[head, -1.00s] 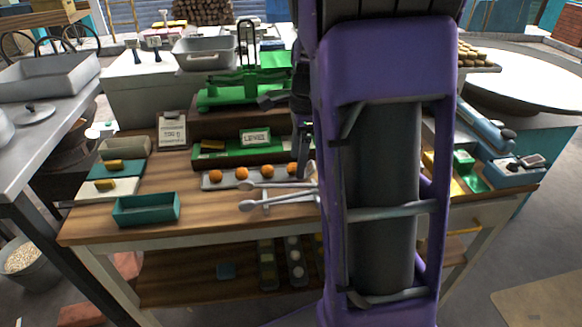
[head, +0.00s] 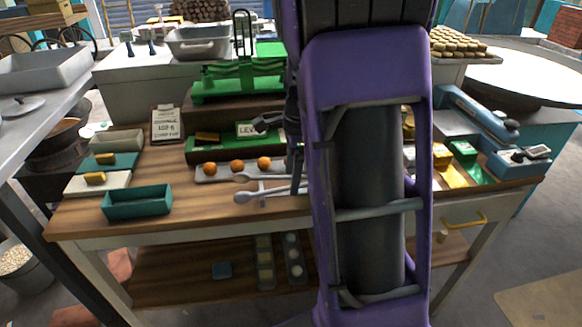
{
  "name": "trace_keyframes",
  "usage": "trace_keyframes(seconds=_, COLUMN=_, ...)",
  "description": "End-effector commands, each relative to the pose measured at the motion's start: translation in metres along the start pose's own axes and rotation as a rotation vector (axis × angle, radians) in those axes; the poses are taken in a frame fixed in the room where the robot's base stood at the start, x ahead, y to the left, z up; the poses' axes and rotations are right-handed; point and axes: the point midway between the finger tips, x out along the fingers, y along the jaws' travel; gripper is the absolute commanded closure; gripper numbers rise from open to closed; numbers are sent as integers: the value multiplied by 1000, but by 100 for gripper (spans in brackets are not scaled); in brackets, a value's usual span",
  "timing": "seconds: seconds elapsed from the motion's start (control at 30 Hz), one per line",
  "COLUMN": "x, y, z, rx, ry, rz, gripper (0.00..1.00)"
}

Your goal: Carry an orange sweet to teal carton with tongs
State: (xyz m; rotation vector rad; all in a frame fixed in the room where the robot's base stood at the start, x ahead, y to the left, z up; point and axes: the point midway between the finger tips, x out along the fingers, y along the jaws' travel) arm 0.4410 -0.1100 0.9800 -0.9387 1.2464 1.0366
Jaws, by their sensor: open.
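The orange sweets (head: 237,167) stand in a row on a grey tray (head: 222,178) near the middle of the wooden table. Three show; my arm covers the tray's right end. The metal tongs (head: 262,194) lie in front of the tray, spread on a light rest, their right end hidden behind my arm. The teal carton (head: 137,204) stands open at the table's front left; its visible inside looks empty. My gripper (head: 280,142) is open, partly hidden by my purple arm. It is above and behind the tongs, and I see nothing between its fingers.
A green scale (head: 235,85) and a green box with a label (head: 215,150) stand behind the tray. Small boards with yellow pieces (head: 95,179) are behind the carton. A blue device (head: 475,115) is at the right. Bare wood lies between carton and tongs.

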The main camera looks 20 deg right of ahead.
Motion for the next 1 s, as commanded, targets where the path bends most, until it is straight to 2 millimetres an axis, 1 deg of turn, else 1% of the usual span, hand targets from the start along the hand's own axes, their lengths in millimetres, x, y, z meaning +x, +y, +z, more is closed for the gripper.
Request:
trace_keyframes(seconds=0.03, x=5, y=0, z=0, rx=0, ry=0, rz=1, gripper=20)
trace_keyframes(seconds=0.13, x=9, y=0, z=0, rx=-1, ry=0, rz=1, gripper=20)
trace_keyframes(seconds=0.47, x=10, y=0, z=0, rx=-1, ry=0, rz=1, gripper=20)
trace_keyframes(seconds=0.57, x=9, y=0, z=0, rx=-1, ry=0, rz=1, gripper=36)
trace_keyframes(seconds=0.7, x=9, y=0, z=0, rx=-1, ry=0, rz=1, gripper=62)
trace_keyframes(seconds=0.73, x=9, y=0, z=0, rx=-1, ry=0, rz=1, gripper=64)
trace_keyframes(seconds=0.93, x=9, y=0, z=0, rx=-1, ry=0, rz=0, gripper=64)
trace_keyframes(seconds=1.0, x=4, y=0, z=1, rx=-1, ry=0, rz=0, gripper=64)
